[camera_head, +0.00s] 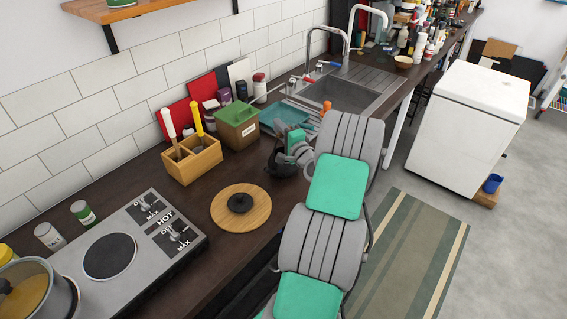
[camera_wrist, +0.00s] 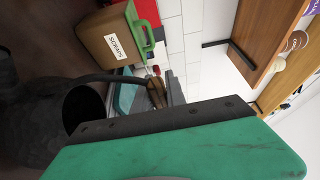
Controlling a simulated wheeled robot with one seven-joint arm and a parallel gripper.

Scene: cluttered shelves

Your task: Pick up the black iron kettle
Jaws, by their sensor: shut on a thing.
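The black iron kettle (camera_head: 281,166) is on or just above the dark counter, between the scraps bin and my arm. It is partly hidden by my gripper (camera_head: 293,154), which is shut on it. In the wrist view the kettle (camera_wrist: 35,125) is a large dark shape at the left, with a round dark opening and a thin handle running toward my gripper. I cannot tell whether its base touches the counter.
A brown scraps bin (camera_head: 236,133) stands just behind the kettle. A teal tray (camera_head: 285,117) and the sink (camera_head: 333,92) lie beyond.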

